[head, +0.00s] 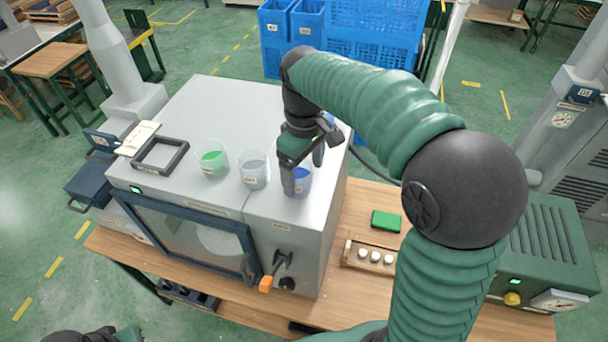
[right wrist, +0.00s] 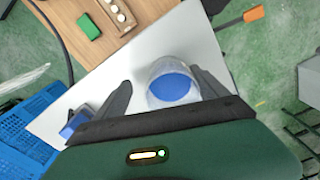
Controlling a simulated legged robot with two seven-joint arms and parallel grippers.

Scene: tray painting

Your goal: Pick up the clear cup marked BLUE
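A clear cup with blue contents (head: 303,183) stands at the right front of the grey machine's top; no marking on it is readable. My right gripper (head: 302,176) points down at this cup and partly hides it. In the right wrist view the blue cup (right wrist: 172,84) stands between the two spread fingers of my right gripper (right wrist: 168,92). A gap shows at the left finger; the right finger is close to the cup's wall. A dark and green part of my left arm shows at the bottom left edge; its fingers cannot be made out.
Beside it stand a clear cup with grey contents (head: 253,171) and one with green contents (head: 212,160). A green block (head: 386,221) and a wooden holder (head: 369,258) with white pieces are on the table. Blue crates (head: 375,45) stand behind.

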